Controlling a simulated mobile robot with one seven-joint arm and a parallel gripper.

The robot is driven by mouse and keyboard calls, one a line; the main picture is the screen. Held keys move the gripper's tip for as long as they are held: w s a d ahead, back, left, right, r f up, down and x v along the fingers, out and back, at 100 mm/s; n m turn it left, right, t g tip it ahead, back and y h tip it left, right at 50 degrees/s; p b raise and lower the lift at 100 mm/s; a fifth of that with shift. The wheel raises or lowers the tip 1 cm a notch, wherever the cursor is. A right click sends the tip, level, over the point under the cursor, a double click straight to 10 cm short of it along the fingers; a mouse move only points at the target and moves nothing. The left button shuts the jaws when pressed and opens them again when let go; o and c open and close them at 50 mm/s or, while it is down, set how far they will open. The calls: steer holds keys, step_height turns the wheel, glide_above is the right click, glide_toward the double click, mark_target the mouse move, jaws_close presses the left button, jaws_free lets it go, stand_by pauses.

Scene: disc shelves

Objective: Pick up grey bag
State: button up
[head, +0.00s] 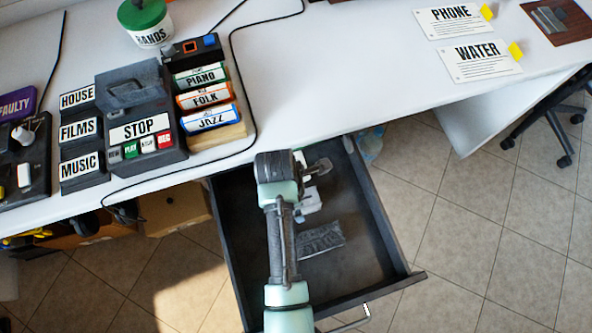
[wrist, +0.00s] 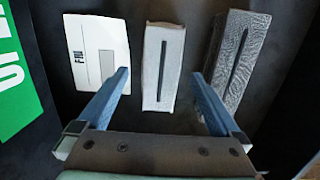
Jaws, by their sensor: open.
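A crinkled dark grey bag (wrist: 236,58) with a dark slit along it lies at the right in the wrist view. In the head view this grey bag (head: 320,239) lies inside the open drawer. My gripper (wrist: 159,76) is open and empty. Its two blue fingers appear on either side of a smooth light grey packet (wrist: 153,66), which also has a dark slit. The grey bag is just right of the right finger. A white packet (wrist: 84,75) with dark lettering lies at the left. I cannot tell the height of the fingertips above them.
The dark drawer (head: 377,213) sticks out below the white desk (head: 330,75), with raised walls around the items. A green panel (wrist: 22,95) with white letters is at the left in the wrist view. The drawer floor near its front is clear.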

steer(key=f, duration=0.1)
steer(key=f+b, duration=0.1)
steer(key=f, duration=0.2)
steer(key=shift+d+f, duration=0.2)
steer(key=shift+d, duration=0.1)
steer(key=c, duration=1.5)
steer(key=shift+c, duration=0.3)
steer(key=shift+r, duration=0.15)
